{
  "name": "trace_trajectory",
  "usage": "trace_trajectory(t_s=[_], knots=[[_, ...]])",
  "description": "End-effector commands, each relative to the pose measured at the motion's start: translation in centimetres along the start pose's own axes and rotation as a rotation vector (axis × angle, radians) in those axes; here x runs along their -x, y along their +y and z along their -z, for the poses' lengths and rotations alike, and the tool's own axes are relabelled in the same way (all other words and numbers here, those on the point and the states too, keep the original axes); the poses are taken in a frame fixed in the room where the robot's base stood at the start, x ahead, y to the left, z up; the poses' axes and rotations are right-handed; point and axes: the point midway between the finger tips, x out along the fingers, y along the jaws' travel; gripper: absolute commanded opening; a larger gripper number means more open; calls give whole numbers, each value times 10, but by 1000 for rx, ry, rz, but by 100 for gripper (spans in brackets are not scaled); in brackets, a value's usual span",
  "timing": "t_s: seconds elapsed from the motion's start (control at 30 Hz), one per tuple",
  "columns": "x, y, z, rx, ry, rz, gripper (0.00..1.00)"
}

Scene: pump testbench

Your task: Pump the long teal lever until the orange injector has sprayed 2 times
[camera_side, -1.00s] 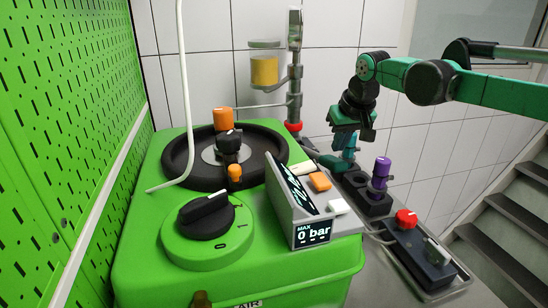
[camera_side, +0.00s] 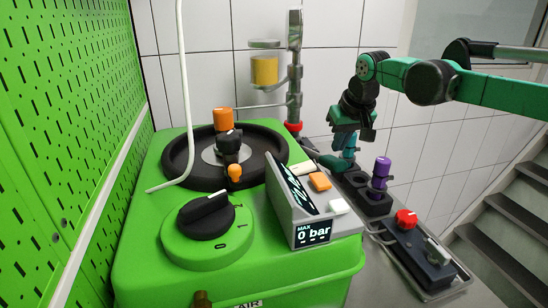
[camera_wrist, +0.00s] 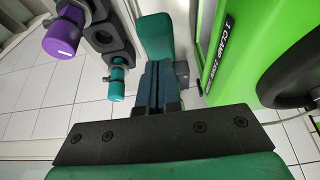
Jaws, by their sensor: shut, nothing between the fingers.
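The teal lever (camera_side: 336,163) shows at the right of the green bench, with its handle end below my gripper. In the wrist view the broad teal handle (camera_wrist: 155,36) lies just beyond the fingertips. My gripper (camera_side: 347,146) is shut and empty, pointing down over the lever; its dark fingers (camera_wrist: 156,82) are together in the wrist view. I cannot tell whether they touch the lever. The display (camera_side: 313,233) reads MAX 0 bar.
A purple-capped injector (camera_side: 381,170) stands in a dark holder right of the lever, and a teal-capped one (camera_wrist: 117,80) is in the same holder. A tray with a red knob (camera_side: 406,218) lies in front. The black dial (camera_side: 206,214) sits on the bench. A fluid jar (camera_side: 264,71) hangs behind.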

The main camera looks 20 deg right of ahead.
Motion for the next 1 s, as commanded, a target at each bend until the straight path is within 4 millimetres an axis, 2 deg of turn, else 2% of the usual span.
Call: trace_trajectory(t_s=[0.27,1.0], knots=[[-5,0,-2,0,0,0,0],[-41,0,-22,0,0,0,0]])
